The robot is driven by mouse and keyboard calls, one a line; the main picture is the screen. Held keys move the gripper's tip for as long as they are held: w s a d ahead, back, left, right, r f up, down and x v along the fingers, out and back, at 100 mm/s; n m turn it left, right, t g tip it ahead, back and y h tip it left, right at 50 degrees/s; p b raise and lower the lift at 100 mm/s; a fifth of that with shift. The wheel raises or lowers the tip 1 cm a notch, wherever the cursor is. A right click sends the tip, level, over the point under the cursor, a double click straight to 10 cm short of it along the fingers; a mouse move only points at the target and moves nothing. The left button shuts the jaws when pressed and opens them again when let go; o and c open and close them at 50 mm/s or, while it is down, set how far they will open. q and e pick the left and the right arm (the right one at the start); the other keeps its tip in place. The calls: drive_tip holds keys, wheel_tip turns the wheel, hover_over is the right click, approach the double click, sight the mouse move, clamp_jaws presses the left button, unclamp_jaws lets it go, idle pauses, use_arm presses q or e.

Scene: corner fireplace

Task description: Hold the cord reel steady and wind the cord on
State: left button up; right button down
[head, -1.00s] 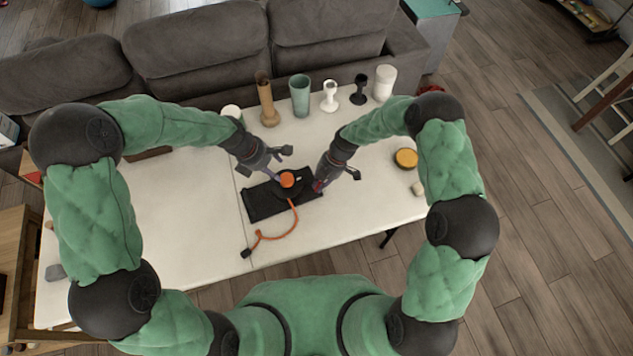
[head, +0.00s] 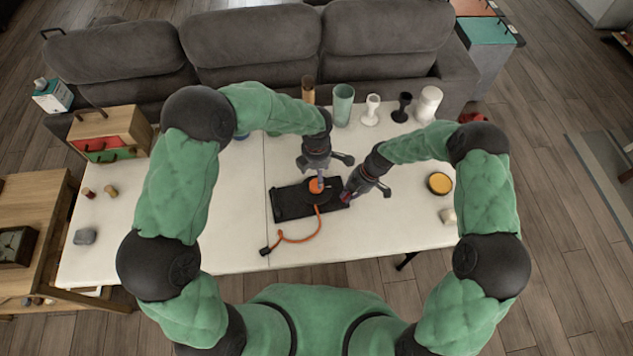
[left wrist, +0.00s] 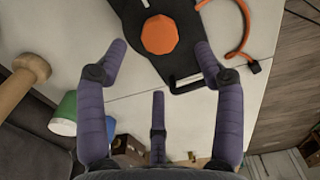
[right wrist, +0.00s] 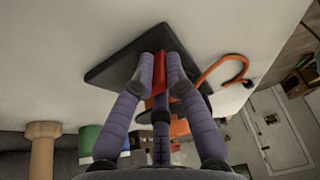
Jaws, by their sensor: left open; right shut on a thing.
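The cord reel has an orange hub (head: 316,186) on a flat black base (head: 288,204), lying on the white table. Its orange cord (head: 300,240) curves across the table to a black plug (head: 265,250). My left gripper (head: 319,178) is open, right above the hub.
Behind the reel stand a brown vase (head: 308,88), a green cup (head: 343,105), a white goblet (head: 371,110), a black goblet (head: 402,107) and a white cup (head: 429,104). A yellow-topped round tin (head: 440,183) is at right.

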sight(316, 190)
use_arm(q)
wheel_tip(316, 190, down, 7)
drive_tip(key=shift+r, duration=0.1)
idle(0.3)
drive_tip(key=c, duration=1.1)
